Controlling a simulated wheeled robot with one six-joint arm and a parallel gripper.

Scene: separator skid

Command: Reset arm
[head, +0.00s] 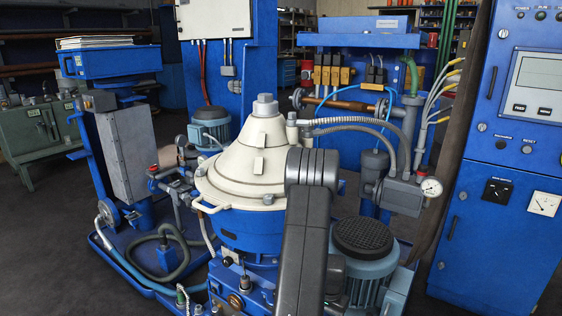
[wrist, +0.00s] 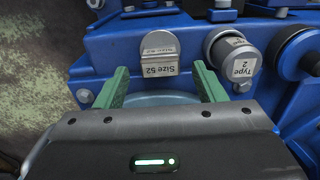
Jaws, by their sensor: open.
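My gripper (wrist: 163,92) shows in the wrist view with two green fingers spread apart and nothing between them. Just beyond the fingertips is a grey block labelled "Size 52" (wrist: 160,52) on a blue housing (wrist: 110,48). The label appears upside down. To its right is a round grey knob labelled "Type 2" (wrist: 232,57). The fingers look apart from both, though the exact gap is hard to tell. In the head view my dark grey arm stands in front of the separator, and my gripper is not visible there.
The separator with its cream cone (head: 255,165) stands mid-skid. A motor (head: 363,250) is to its right, near a pressure gauge (head: 431,187). A blue control cabinet (head: 505,150) closes off the right side. Open dark floor (head: 45,240) lies at left.

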